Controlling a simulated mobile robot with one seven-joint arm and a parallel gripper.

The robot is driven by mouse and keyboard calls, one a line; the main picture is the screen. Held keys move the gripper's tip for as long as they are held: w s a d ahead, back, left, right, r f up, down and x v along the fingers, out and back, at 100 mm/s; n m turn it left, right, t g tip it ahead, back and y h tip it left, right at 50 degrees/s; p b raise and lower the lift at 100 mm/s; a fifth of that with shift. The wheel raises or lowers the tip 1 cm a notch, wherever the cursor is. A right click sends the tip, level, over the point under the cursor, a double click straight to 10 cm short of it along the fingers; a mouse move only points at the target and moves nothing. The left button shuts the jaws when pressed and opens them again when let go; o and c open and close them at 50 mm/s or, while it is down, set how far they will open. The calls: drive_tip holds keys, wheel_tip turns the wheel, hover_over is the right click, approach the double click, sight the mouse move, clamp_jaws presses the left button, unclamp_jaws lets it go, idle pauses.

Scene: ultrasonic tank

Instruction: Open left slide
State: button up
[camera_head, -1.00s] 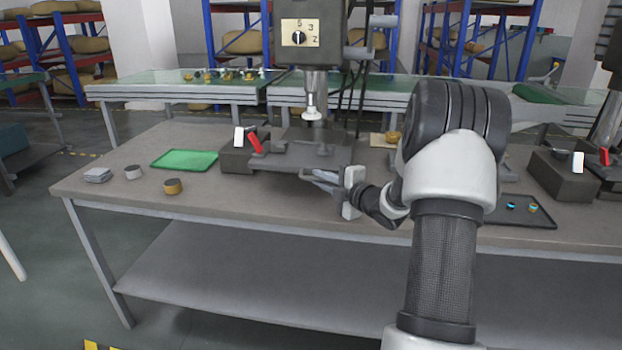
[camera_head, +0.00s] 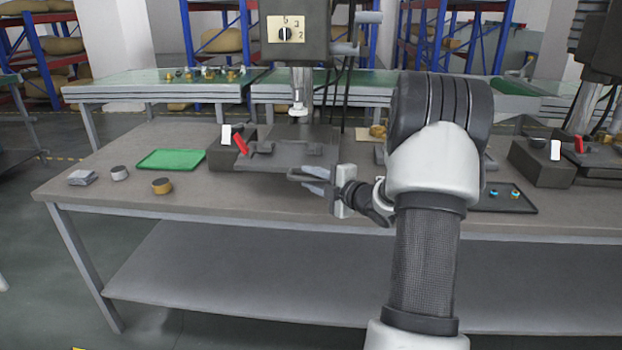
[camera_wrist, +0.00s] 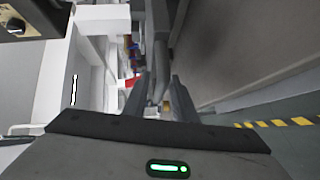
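The left machine has a grey head with a dial (camera_head: 287,32) above a dark base. A dark flat sliding plate (camera_head: 265,160) with raised blocks lies on that base and looks like the left slide. A red lever (camera_head: 241,144) stands at its left. My gripper (camera_head: 302,176) is beside the plate's front right edge, with its fingers pointing left; I cannot tell if they touch it. In the wrist view my gripper (camera_wrist: 158,98) has its two dark fingers apart. A narrow dark grey piece (camera_wrist: 158,45) shows between and beyond them.
The grey workbench (camera_head: 240,203) holds a green tray (camera_head: 172,160), a brass round part (camera_head: 162,186), and a small grey cup (camera_head: 119,173) at the left. A dark tray (camera_head: 508,200) and a second machine base (camera_head: 540,165) are at the right. The bench front is clear.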

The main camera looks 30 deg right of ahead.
drive_tip(key=shift+r, duration=0.1)
drive_tip(key=p+v, duration=0.2)
drive_tip(key=v, duration=1.5)
drive_tip(key=shift+s, duration=0.2)
